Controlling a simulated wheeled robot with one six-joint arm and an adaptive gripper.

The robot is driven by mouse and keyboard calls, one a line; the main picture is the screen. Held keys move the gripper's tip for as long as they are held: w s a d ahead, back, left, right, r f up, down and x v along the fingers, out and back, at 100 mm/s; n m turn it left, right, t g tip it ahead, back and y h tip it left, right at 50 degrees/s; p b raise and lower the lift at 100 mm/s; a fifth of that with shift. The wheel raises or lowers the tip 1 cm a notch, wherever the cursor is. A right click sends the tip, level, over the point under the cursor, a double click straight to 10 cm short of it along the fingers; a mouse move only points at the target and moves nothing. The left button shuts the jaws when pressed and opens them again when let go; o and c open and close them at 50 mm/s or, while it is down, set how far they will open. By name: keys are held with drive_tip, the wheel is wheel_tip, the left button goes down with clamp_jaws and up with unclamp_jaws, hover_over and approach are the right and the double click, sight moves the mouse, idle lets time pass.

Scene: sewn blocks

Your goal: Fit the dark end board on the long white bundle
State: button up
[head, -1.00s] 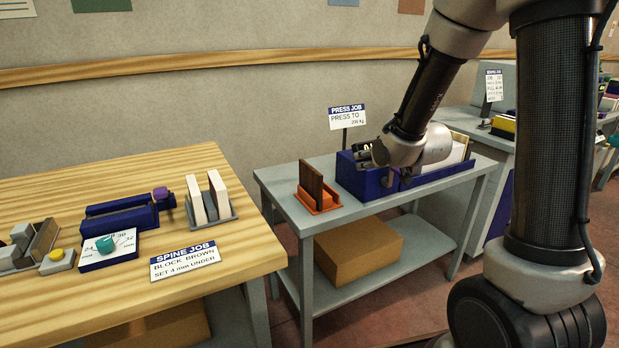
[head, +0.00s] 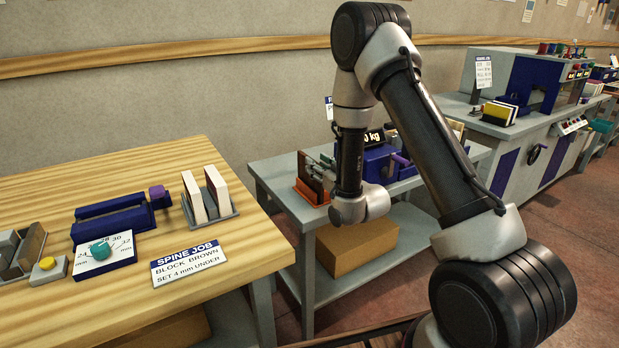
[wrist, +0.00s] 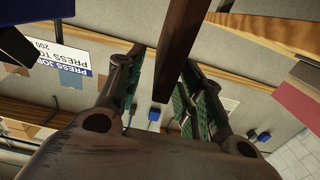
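The dark brown end board (head: 304,168) stands upright in an orange rack (head: 308,193) on the grey bench. My gripper (head: 324,161) is at the rack, beside the board. In the wrist view my gripper (wrist: 161,84) has its two green-padded fingers apart, and the dark board (wrist: 182,45) shows between them with gaps at its sides. The blue press (head: 380,163) stands right of the rack, its display ending in "0 kg". The long white bundle is mostly hidden behind my arm; only a pale edge (head: 457,129) shows at the press's far end.
A wooden table (head: 120,172) at left carries a blue jig (head: 115,219), a dial (head: 103,251), pale blocks in a grey holder (head: 208,200) and a spine job sign (head: 188,262). A cardboard box (head: 355,245) sits on the bench's lower shelf. A machine bench (head: 530,120) stands at far right.

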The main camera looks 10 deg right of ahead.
drive_tip(key=x, duration=0.3)
drive_tip(key=shift+w+a, duration=0.15)
drive_tip(key=shift+w, duration=0.15)
drive_tip(key=shift+c, duration=0.5)
clamp_jaws()
